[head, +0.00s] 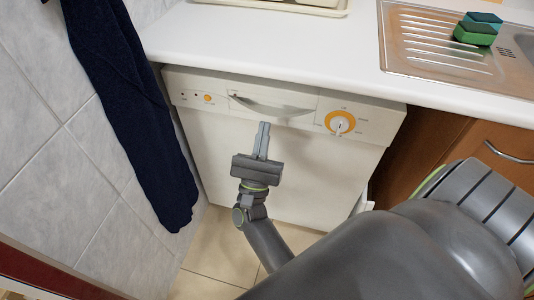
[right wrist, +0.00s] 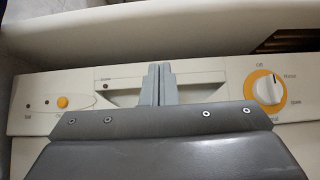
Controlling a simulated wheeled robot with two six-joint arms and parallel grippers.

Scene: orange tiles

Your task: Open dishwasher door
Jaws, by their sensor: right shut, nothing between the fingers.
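A white dishwasher (head: 292,170) stands under the counter, its door upright and looking closed. Its control panel (head: 185,87) has an orange button at left and a dial (head: 340,122) with an orange ring at right. Between them is a recessed handle (head: 272,107); the recess also shows in the right wrist view (right wrist: 198,90). My right gripper (head: 264,126) is shut and empty, its fingertips just below the handle in the head view. In the right wrist view the fingers (right wrist: 159,70) overlap the middle of the recess; whether they touch it I cannot tell. My left gripper is not in view.
A dark blue towel (head: 130,110) hangs on the tiled wall at left. The white counter (head: 270,45) holds a tray edge, a steel sink (head: 430,45) and green sponges (head: 475,34). Brown cabinets (head: 480,150) stand at right. The tiled floor in front looks clear.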

